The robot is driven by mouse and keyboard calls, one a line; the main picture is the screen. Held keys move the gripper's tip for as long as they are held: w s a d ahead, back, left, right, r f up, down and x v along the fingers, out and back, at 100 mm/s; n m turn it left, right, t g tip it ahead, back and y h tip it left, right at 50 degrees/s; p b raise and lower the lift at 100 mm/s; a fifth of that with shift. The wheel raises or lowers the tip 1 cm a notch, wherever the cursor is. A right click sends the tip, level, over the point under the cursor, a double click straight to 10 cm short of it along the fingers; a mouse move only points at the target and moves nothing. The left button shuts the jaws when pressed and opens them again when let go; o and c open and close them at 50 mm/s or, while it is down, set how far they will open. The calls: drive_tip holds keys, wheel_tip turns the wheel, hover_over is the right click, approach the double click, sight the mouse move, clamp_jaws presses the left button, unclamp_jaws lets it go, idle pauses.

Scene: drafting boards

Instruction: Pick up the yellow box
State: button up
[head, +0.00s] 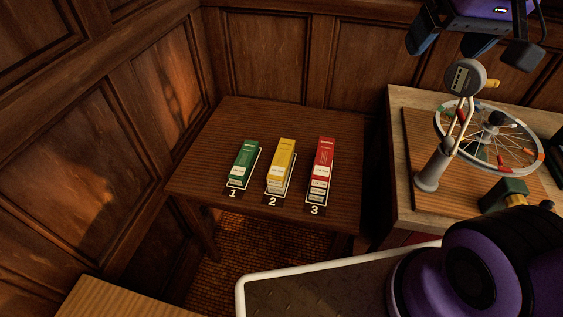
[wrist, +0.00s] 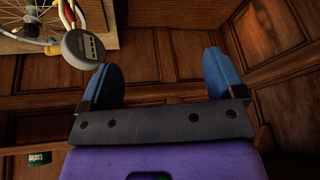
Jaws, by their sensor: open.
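The yellow box (head: 282,162) lies on the small dark wooden table in the head view, above the label 2. A green box (head: 243,162) is to its left above label 1, and a red box (head: 322,165) is to its right above label 3. My gripper (head: 450,43) is high at the top right of the head view, well away from the boxes. In the wrist view my gripper (wrist: 162,72) has its two blue fingers wide apart with nothing between them. The yellow box is not visible in the wrist view.
The dark table (head: 240,118) stands against panelled walls, clear behind the boxes. To its right, a wooden workbench (head: 400,100) holds a spoked wheel (head: 490,135) and a dial gauge on a stand (head: 428,175). A light wooden surface (head: 115,300) is at the lower left.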

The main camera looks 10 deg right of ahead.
drive_tip(key=w+a+f+m+g, duration=0.1)
drive_tip(key=w+a+f, duration=0.15)
drive_tip(key=w, duration=0.35)
drive_tip(key=w+a+f, duration=0.2)
drive_tip(key=w+f, duration=0.1)
drive_tip(key=w, duration=0.3)
drive_tip(key=m+g, duration=0.3)
drive_tip(key=g, duration=0.1)
hover_over(282, 157)
wheel_tip(282, 157, down, 35)
drive_tip(key=shift+h, duration=0.3)
wheel_tip(282, 157, down, 11)
drive_tip(key=shift+a+f, duration=0.1)
drive_tip(key=shift+f, duration=0.1)
drive_tip(key=c, duration=1.2)
